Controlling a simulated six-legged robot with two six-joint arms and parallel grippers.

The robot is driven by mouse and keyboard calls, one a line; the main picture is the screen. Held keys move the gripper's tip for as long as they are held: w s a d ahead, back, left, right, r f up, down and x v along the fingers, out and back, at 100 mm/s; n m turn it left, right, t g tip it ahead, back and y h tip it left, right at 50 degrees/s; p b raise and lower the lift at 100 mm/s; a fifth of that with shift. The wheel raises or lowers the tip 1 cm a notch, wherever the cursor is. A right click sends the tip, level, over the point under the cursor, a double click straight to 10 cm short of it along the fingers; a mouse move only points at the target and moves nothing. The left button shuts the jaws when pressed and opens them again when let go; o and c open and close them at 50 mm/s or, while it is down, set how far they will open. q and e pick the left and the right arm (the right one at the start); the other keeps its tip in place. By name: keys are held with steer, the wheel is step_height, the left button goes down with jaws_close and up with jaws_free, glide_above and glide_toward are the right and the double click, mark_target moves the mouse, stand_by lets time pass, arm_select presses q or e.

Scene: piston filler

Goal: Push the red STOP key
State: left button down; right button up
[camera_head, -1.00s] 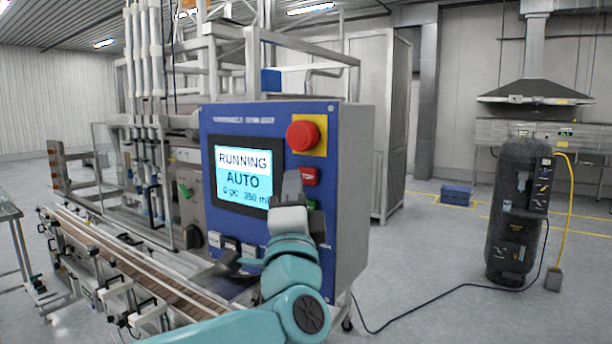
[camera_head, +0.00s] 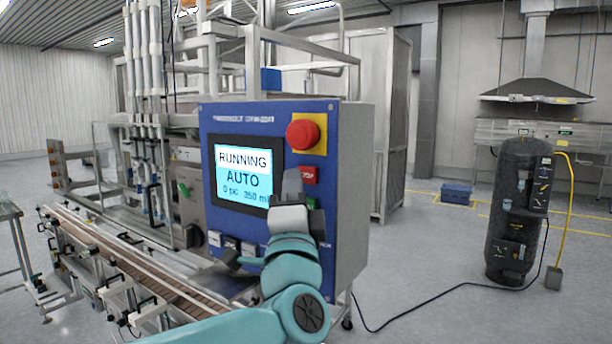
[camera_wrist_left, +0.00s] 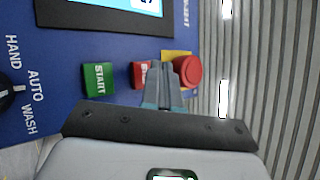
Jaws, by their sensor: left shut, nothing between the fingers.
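The red STOP key (camera_head: 309,175) is on the blue control panel (camera_head: 235,112), below the emergency stop button and right of the screen. In the left wrist view the STOP key (camera_wrist_left: 139,73) is partly hidden behind my fingers. My left gripper (camera_head: 292,180) is shut and empty in front of the panel, its tips just left of and level with the STOP key. The left wrist view shows the closed fingers (camera_wrist_left: 172,85) pointing toward the panel between the STOP key and the red mushroom button. Whether they touch the panel I cannot tell. My right gripper is not in view.
A red mushroom button (camera_head: 302,136) on a yellow plate sits above the STOP key. A green START key (camera_wrist_left: 98,78) is beside it in the wrist view. The screen (camera_head: 243,178) reads RUNNING AUTO. A conveyor (camera_head: 150,274) runs at the left.

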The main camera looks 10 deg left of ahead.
arm_select(q)
steer(key=shift+w, duration=0.1)
stand_by(0.6)
steer(key=shift+w+d+p, duration=0.15)
steer(key=shift+w+p, duration=0.15)
steer(key=shift+w, duration=0.05)
steer(key=shift+w+d+p, duration=0.15)
steer(key=shift+w+p, duration=0.15)
steer(key=shift+w, duration=0.05)
stand_by(0.6)
steer(key=shift+s, duration=0.1)
steer(key=shift+s+a+b, duration=0.25)
steer(key=shift+s+b, duration=0.2)
steer(key=shift+s, duration=0.2)
